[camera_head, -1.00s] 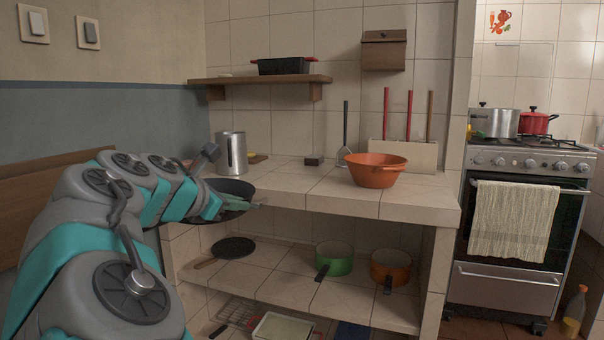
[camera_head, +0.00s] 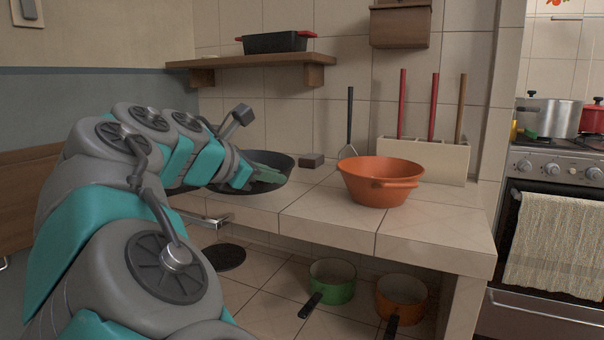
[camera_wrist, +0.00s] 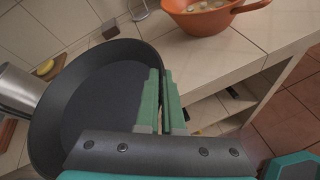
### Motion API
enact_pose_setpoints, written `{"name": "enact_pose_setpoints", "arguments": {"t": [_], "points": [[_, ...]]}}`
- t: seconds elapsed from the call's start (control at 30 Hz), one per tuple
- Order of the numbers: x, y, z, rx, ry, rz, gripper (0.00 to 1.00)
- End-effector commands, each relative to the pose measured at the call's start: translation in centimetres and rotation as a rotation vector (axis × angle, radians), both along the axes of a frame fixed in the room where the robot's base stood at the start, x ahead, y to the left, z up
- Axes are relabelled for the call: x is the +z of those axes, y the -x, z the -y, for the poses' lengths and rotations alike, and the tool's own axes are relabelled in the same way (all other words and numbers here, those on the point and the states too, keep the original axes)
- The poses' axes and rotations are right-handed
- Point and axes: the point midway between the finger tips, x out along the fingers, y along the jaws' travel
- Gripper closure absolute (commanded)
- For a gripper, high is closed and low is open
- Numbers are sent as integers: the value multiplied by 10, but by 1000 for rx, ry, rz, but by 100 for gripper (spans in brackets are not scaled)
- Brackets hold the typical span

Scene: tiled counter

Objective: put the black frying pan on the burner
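The black frying pan (camera_head: 272,164) is at the left part of the tiled counter, partly hidden by my arm. In the wrist view the pan (camera_wrist: 95,95) is large, with its open side facing the camera. My gripper (camera_head: 270,178) is at the pan's right side. In the wrist view its green fingers (camera_wrist: 164,95) are close together with the pan's rim running between them. I cannot tell whether the pan rests on the counter or is just above it. The stove (camera_head: 560,165) is at the far right; its burners are mostly hidden under pots.
An orange bowl (camera_head: 382,182) stands on the counter right of the pan. A silver pot (camera_head: 550,117) and a red pot (camera_head: 593,118) occupy the stove. A metal canister (camera_wrist: 18,90) is close left of the pan. A wooden shelf (camera_head: 250,60) hangs above.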

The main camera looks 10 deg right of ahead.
Motion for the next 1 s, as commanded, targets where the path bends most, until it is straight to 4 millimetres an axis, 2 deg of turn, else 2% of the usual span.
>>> {"name": "enact_pose_setpoints", "arguments": {"t": [0.17,0.4,0.6,0.8,1.0], "points": [[-2,-20,7,0,1,-1,100],[-7,-69,24,0,-1,-1,100],[-10,-103,37,0,-2,0,100],[-13,-130,47,0,-2,-1,100],[-13,-144,51,0,1,1,100]]}}
